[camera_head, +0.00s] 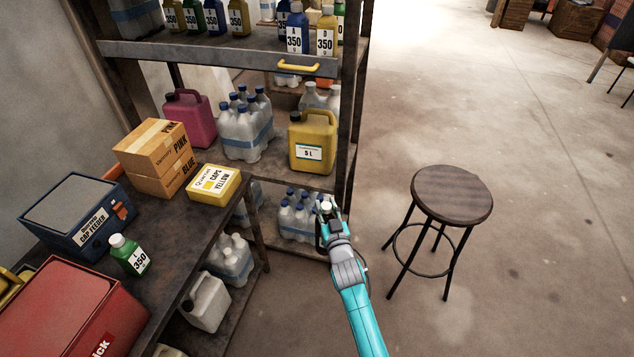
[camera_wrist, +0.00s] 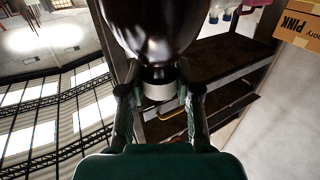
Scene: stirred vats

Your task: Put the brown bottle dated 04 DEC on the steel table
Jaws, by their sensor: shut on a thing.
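My gripper (camera_head: 327,222) is shut on a dark, nearly black bottle (camera_wrist: 155,30). In the wrist view its white cap (camera_wrist: 159,92) sits between the two fingers (camera_wrist: 160,88), and the dark body widens beyond it. In the head view a small white cap (camera_head: 326,206) shows at the gripper, but the body is mostly hidden. No label or date on it is readable. A dark metal-looking table (camera_head: 178,232) stands at the left, apart from the gripper; I cannot tell if it is the steel table.
The dark table carries cardboard boxes (camera_head: 155,150), a yellow caps box (camera_head: 213,183), a blue cap feeder box (camera_head: 78,215), a green bottle (camera_head: 128,256) and a red box (camera_head: 70,310). A shelf rack (camera_head: 230,59) stands behind. A stool (camera_head: 451,194) stands right of my arm. Open floor lies beyond.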

